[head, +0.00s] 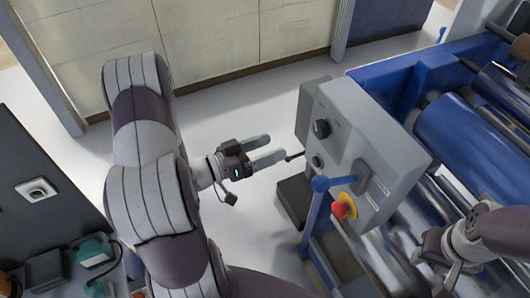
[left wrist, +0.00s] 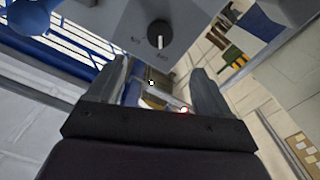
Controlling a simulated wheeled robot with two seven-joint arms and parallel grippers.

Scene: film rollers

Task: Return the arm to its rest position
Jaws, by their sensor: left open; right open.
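In the head view my left gripper (head: 270,149) is open and empty, reaching right towards the side of a grey control box (head: 385,160). Its fingertips are close to a thin dark rod (head: 295,156) beside the box; I cannot tell whether they touch. In the left wrist view the gripper's two fingers (left wrist: 160,82) are spread apart, with a black knob (left wrist: 158,33) on a grey panel beyond them. My right gripper (head: 438,260) is at the lower right, above the machine's rollers, partly hidden by its own wrist.
A dark cabinet (head: 40,190) stands left. Pale floor (head: 225,110) is clear behind the left gripper.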

